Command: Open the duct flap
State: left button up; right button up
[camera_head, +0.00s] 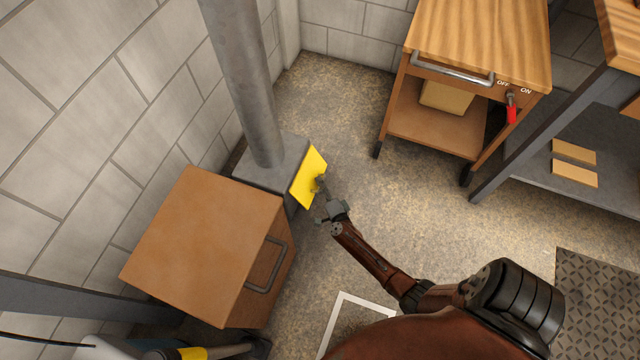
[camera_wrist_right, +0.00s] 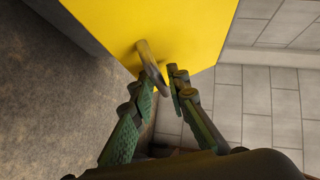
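The duct flap is a yellow plate (camera_head: 309,178) on the side of the grey duct box (camera_head: 262,172) at the foot of a round pipe. I cannot tell whether it stands slightly ajar. In the right wrist view the flap (camera_wrist_right: 190,25) fills the top, with a bar handle (camera_wrist_right: 151,62) sticking out from it. My right gripper (camera_head: 322,190) is at the flap's handle. In its wrist view the fingertips (camera_wrist_right: 162,76) are apart, on either side of the handle's end, with a small gap at the right finger. My left gripper is not in view.
A brown cabinet (camera_head: 205,235) with a grey handle stands close beside the duct box. A wooden cart (camera_head: 475,45) with a red-handled switch stands at the back right. The speckled floor (camera_head: 400,190) between them is clear.

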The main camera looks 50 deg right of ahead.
grip_shut()
dwell(0.6)
